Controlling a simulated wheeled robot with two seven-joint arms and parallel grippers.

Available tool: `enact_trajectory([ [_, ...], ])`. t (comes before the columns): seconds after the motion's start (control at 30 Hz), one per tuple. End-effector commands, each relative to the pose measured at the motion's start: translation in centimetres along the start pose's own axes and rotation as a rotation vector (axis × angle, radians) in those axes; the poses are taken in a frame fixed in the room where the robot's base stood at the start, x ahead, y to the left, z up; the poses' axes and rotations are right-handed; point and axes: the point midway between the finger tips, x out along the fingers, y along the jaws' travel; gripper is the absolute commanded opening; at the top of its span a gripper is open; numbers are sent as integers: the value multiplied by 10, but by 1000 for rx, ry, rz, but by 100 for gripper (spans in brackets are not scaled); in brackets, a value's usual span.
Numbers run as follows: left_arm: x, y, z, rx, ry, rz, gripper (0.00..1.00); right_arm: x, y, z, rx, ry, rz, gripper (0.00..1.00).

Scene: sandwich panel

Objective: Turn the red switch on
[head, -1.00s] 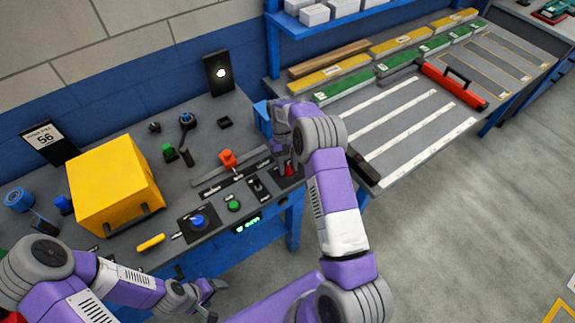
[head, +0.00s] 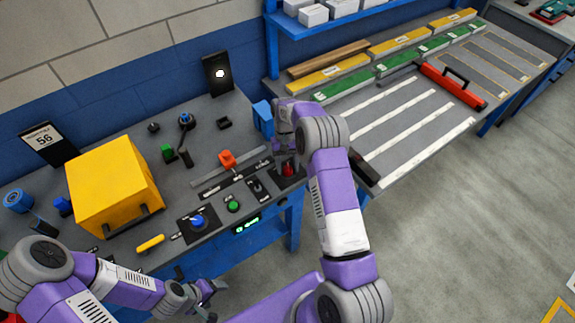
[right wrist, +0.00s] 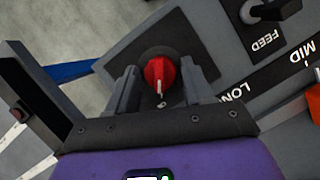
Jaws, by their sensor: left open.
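The red switch (right wrist: 158,72) is a round red knob with a white mark on a dark grey plate, at the right end of the control panel. In the head view the red switch (head: 289,170) is partly covered by my right gripper (head: 284,158). In the right wrist view the fingers of my right gripper (right wrist: 160,88) stand on either side of the knob, with gaps showing; they look open around it. My left gripper (head: 212,290) is open and empty in front of the bench, low in the head view.
Beside the switch are a black FEED switch (right wrist: 272,10), an orange slider handle (head: 227,158), a green button (head: 234,206) and a blue knob (head: 198,221). A yellow box (head: 115,185) stands left. A blue block (head: 263,117) stands behind my right gripper.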

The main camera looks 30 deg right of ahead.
Motion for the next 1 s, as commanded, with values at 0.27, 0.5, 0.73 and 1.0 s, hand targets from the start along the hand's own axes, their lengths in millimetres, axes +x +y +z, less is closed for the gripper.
enact_trajectory([
  [0.27,0,0,0,0,0,0,72,0,0,0,-2,-1,1,63],
  [0.5,-1,0,0,0,0,0,72,-16,0,0,-2,3,0,63],
  [0.73,-4,2,0,0,0,0,72,-56,0,0,-2,3,0,63],
  [1.0,-6,2,0,0,0,0,72,-75,0,0,-2,0,0,63],
])
